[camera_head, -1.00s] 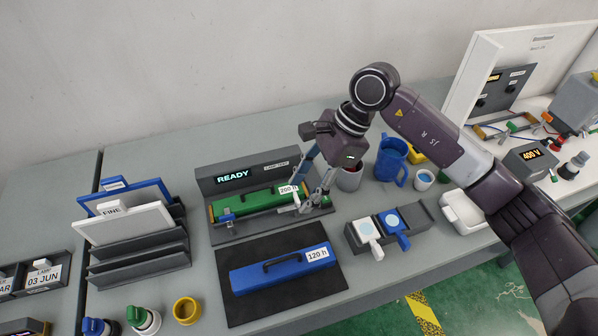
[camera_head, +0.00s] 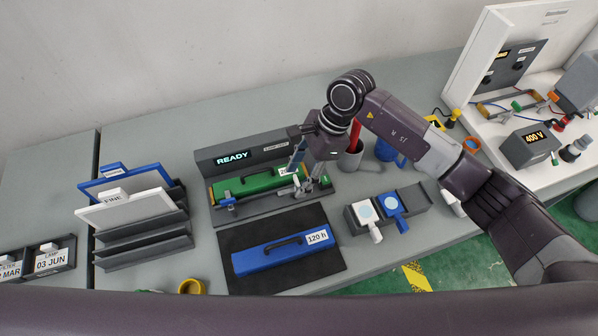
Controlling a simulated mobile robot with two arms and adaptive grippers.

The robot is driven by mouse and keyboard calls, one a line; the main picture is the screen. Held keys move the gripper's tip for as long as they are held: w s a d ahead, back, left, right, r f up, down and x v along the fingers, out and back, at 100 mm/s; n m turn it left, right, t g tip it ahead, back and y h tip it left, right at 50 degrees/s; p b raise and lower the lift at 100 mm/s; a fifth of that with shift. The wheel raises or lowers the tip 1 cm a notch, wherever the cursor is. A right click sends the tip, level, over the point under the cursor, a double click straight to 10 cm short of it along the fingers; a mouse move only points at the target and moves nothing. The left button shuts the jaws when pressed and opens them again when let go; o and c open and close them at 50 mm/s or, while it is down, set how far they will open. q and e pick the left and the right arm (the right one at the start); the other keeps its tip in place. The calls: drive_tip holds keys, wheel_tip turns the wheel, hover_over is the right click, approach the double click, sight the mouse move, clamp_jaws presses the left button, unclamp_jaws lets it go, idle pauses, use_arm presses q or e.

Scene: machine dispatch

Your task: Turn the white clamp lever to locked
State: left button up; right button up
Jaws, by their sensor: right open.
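The grey lamp-test fixture (camera_head: 208,160) shows READY and holds a long green unit (camera_head: 240,185). The white clamp lever (camera_head: 296,184) is at the fixture's right end, small and partly hidden by my right gripper. A blue lever (camera_head: 229,204) stands at the left end. My right gripper (camera_head: 314,187) is open, reaching down over the right end with its fingertips close beside the white lever. I cannot tell whether they touch it, nor the lever's exact angle. My left gripper is not in view.
A blue unit marked 120 h (camera_head: 270,259) lies on a black mat (camera_head: 240,283) in front of the fixture. A grey block (camera_head: 413,198) with white and blue handled pieces is to the right. A grey cup (camera_head: 350,162) stands behind the gripper. A panel rack (camera_head: 150,248) stands left.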

drive_tip(key=c, duration=1.2)
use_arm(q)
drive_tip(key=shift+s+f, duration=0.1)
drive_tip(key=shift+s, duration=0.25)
use_arm(e)
drive_tip(key=shift+o, duration=0.2)
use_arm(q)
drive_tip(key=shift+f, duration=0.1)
